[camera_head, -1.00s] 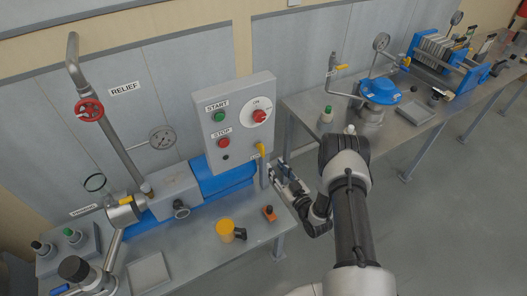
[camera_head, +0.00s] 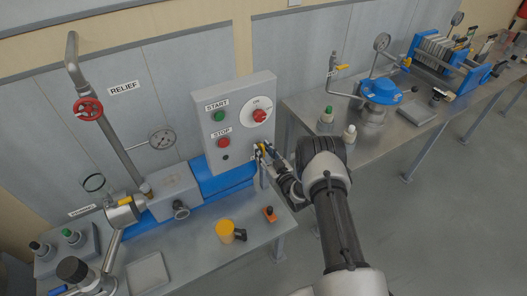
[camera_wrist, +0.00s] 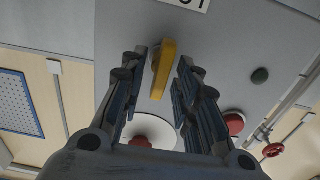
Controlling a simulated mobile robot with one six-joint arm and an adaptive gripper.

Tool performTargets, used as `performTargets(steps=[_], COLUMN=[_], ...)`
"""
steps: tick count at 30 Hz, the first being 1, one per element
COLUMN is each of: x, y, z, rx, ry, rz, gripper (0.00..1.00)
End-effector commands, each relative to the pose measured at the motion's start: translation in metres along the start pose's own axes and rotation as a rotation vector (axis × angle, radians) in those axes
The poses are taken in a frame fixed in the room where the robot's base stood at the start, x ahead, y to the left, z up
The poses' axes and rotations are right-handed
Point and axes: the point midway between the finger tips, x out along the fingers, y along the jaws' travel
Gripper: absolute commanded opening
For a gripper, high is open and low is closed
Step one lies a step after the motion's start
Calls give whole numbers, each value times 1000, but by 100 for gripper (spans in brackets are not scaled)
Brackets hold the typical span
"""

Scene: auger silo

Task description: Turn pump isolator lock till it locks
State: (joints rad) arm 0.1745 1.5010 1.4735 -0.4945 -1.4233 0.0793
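The pump isolator lock is a small yellow lever (camera_head: 258,149) low on the right side of the grey control box (camera_head: 211,122). In the wrist view the yellow lever (camera_wrist: 164,68) stands out from the panel between my two fingers, with clear space on both sides. My gripper (camera_head: 265,153) is at the lever, and in the wrist view my gripper (camera_wrist: 163,70) is open around it. The fingers partly cover the lever and its label in the head view. The red isolator knob (camera_head: 260,115) sits above on a white dial.
The green start button (camera_head: 219,117) and red stop button (camera_head: 223,142) are on the same panel, left of the lever. A yellow cup (camera_head: 225,230) and an orange block with a black knob (camera_head: 269,214) stand on the bench below. Floor space is clear at the right.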

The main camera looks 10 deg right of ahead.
Motion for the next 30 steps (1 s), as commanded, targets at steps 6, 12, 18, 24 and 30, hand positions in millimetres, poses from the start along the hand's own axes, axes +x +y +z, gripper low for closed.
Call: performTargets(steps=[6,12,18,24,30], x=[0,0,0,0,0], y=[0,0,0,1,2], z=[0,0,0,0,2], rx=[0,0,3,45,160], ry=[0,0,0,1,1], rz=[0,0,0,-1,-1], gripper=[13,0,0,0,0])
